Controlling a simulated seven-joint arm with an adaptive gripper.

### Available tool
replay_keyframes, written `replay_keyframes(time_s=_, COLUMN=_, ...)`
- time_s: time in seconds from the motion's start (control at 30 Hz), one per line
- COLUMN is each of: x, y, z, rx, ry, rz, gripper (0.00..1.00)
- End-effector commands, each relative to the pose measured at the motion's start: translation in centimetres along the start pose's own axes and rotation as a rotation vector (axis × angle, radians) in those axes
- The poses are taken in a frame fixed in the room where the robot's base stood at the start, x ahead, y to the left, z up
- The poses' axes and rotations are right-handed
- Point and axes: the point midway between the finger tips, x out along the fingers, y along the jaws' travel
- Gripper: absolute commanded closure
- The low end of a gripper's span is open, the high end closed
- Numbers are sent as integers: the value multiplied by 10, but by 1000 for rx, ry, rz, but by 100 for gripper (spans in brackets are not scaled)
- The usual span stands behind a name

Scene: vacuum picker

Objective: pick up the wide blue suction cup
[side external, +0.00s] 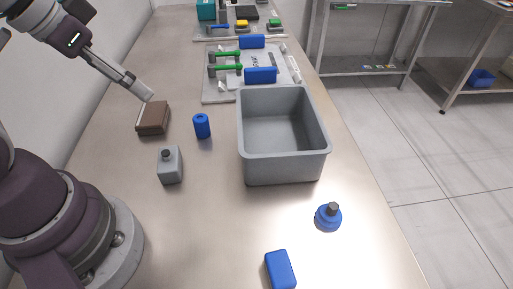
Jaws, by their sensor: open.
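The wide blue suction cup (327,219) stands on the metal table at the lower right, in front of the grey bin. It has a broad round blue base and a short dark stem on top. My gripper (147,95) is at the upper left, above and just behind a brown block, far from the suction cup. It is open, with nothing visible in it. Its tip is small in this view, and I cannot tell whether it touches the block.
An empty grey bin (285,168) stands mid-table. The brown block (152,118), a blue cylinder (202,126) and a grey bottle-like block (170,168) are left of it. A blue box (280,269) lies near the front. Fixtures with blue and green parts fill the back. The table around the cup is clear.

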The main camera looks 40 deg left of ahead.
Motion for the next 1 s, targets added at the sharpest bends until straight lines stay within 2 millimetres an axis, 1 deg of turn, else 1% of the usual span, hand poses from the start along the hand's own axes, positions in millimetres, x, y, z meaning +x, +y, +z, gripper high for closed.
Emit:
replay_keyframes(time_s=0.17, x=0, y=0, z=0, rx=1, ry=0, rz=1, gripper=32)
replay_keyframes(time_s=0.2, x=0, y=2, z=-3, rx=6, ry=-2, rz=4, gripper=32)
replay_keyframes(time_s=0.27, x=3, y=9, z=-13, rx=26, ry=-13, rz=17, gripper=32)
replay_keyframes(time_s=0.33, x=10, y=25, z=-32, rx=65, ry=-30, rz=41, gripper=32)
replay_keyframes(time_s=0.37, x=15, y=36, z=-41, rx=88, ry=-37, rz=54, gripper=32)
replay_keyframes(time_s=0.4, x=23, y=53, z=-54, rx=118, ry=-47, rz=70, gripper=32)
replay_keyframes(time_s=0.47, x=37, y=82, z=-68, rx=163, ry=-60, rz=93, gripper=32)
replay_keyframes(time_s=0.5, x=48, y=104, z=-74, rx=192, ry=-67, rz=106, gripper=32)
replay_keyframes(time_s=0.57, x=66, y=140, z=-78, rx=236, ry=-77, rz=125, gripper=32)
replay_keyframes(time_s=0.6, x=77, y=163, z=-76, rx=264, ry=-84, rz=137, gripper=32)
replay_keyframes(time_s=0.7, x=102, y=212, z=-63, rx=323, ry=-93, rz=158, gripper=32)
replay_keyframes(time_s=0.8, x=118, y=244, z=-48, rx=360, ry=-96, rz=172, gripper=32)
replay_keyframes(time_s=0.83, x=121, y=250, z=-44, rx=365, ry=-98, rz=174, gripper=32)
replay_keyframes(time_s=0.93, x=130, y=260, z=-37, rx=376, ry=-98, rz=178, gripper=32)
replay_keyframes(time_s=1.0, x=144, y=262, z=-35, rx=377, ry=-100, rz=175, gripper=32)
